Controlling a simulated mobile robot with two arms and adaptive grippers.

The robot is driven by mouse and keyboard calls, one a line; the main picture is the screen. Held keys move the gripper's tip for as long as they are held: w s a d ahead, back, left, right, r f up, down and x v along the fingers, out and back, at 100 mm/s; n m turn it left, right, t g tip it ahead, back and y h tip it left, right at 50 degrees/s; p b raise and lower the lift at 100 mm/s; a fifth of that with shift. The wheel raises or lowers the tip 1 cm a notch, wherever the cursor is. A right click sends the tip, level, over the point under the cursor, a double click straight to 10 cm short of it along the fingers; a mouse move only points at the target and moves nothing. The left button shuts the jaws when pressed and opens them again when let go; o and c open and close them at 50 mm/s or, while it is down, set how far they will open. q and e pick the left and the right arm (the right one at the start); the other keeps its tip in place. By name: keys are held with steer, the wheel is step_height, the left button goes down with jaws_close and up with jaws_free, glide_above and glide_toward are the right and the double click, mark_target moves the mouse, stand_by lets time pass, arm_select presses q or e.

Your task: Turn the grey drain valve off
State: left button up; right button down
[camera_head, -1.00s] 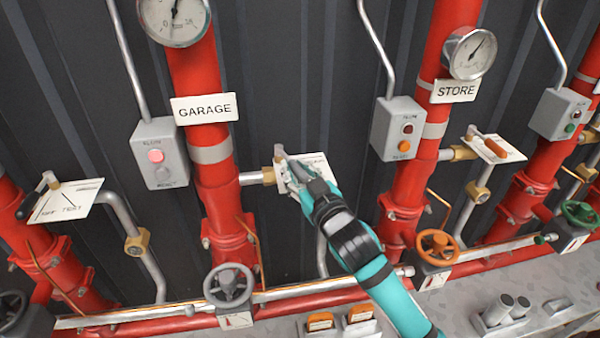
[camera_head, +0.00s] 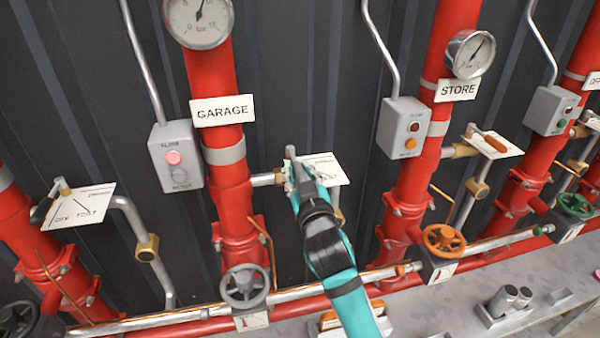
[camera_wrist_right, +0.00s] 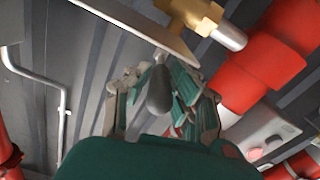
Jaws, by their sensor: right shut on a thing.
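The grey drain valve lever (camera_wrist_right: 160,90) shows between the fingers of my right gripper (camera_wrist_right: 162,100) in the wrist view. The gripper is shut on this lever. In the head view my right gripper (camera_head: 302,182) is at the valve beside the red GARAGE pipe (camera_head: 232,190), and its fingers hide most of the lever. A white DRAIN/TEST plate (camera_head: 325,172) sits behind and right of the gripper. The plate's edge (camera_wrist_right: 140,30) and the brass valve body (camera_wrist_right: 195,12) also show in the wrist view. My left gripper is not in view.
A grey handwheel (camera_head: 243,286) and a silver horizontal pipe (camera_head: 330,284) lie below. The grey GARAGE switch box (camera_head: 175,160) is to the left. The STORE pipe (camera_head: 405,190) with its orange handwheel (camera_head: 443,240) stands to the right.

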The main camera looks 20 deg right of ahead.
steer(key=c, duration=1.3)
jaws_free()
steer(key=shift+c, duration=0.2)
steer(key=shift+o, duration=0.9)
steer(key=shift+a, duration=0.15)
steer(key=shift+s, duration=0.3)
steer(key=s+a, duration=0.1)
steer(key=s, duration=1)
steer(key=shift+s+a, duration=0.15)
steer(key=shift+a, duration=0.1)
